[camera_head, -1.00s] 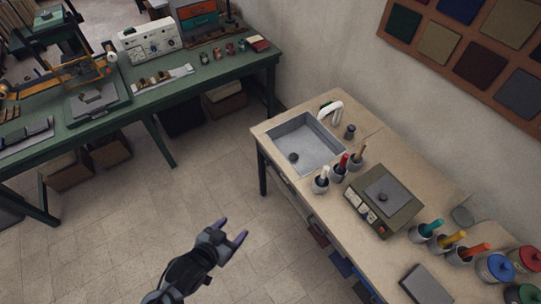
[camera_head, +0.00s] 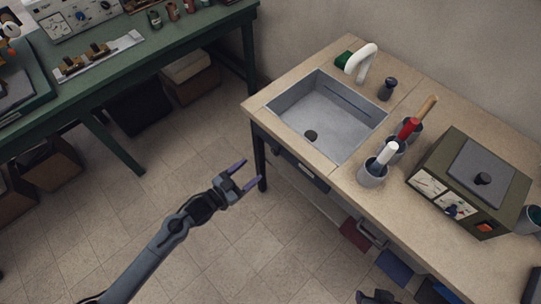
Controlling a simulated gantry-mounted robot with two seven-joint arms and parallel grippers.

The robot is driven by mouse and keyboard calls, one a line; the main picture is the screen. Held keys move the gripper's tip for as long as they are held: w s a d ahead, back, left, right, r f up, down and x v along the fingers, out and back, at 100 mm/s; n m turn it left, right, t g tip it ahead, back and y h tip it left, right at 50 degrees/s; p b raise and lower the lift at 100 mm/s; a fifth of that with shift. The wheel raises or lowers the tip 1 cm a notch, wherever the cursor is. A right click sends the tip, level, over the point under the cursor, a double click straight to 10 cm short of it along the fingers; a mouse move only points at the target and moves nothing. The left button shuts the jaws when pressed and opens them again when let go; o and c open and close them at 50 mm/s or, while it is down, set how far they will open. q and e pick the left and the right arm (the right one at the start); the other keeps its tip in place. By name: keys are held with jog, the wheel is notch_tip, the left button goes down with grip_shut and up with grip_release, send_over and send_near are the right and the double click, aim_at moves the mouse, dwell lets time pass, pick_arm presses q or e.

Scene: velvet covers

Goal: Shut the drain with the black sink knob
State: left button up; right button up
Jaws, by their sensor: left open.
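The black sink knob (camera_head: 387,89) stands upright on the counter, right of the white faucet (camera_head: 361,62) and behind the sink. The grey rectangular sink (camera_head: 333,116) is set into the counter, and its dark round drain (camera_head: 310,136) shows on the basin floor. My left gripper (camera_head: 249,172) is open and empty, over the floor in front of the sink's left end, apart from the knob and drain. A dark shape at the bottom edge looks like part of my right gripper (camera_head: 379,297); its fingers cannot be made out clearly.
Cups with a white, a red and a wooden handle (camera_head: 373,171) stand right of the sink. A green device (camera_head: 470,183) stands farther right. A green sponge (camera_head: 343,59) lies by the faucet. A green workbench (camera_head: 140,65) stands at the left, with open floor between.

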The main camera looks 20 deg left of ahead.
pick_arm(q)
jog(key=b, duration=0.4)
send_near(274, 153)
jog(key=s, duration=0.2)
jog(key=shift+m+t, duration=0.3)
jog(key=b+x, duration=0.1)
jog(key=x, duration=0.2)
jog(key=b+x, duration=0.1)
jog(key=x, duration=0.2)
jog(key=b+x, duration=0.1)
jog(key=x, duration=0.3)
jog(key=shift+w+a+f+b, duration=0.2)
jog(key=shift+a+b, duration=0.15)
jog(key=shift+b, duration=0.05)
jog(key=shift+w+d, duration=0.25)
jog(key=shift+w, duration=0.15)
pick_arm(e)
notch_tip(274, 153, down, 10)
pick_arm(q)
jog(key=shift+c, duration=0.3)
pick_arm(e)
jog(key=shift+s+d, duration=0.1)
jog(key=shift+d, duration=0.05)
pick_arm(q)
jog(key=shift+r, duration=0.1)
jog(key=c, duration=1)
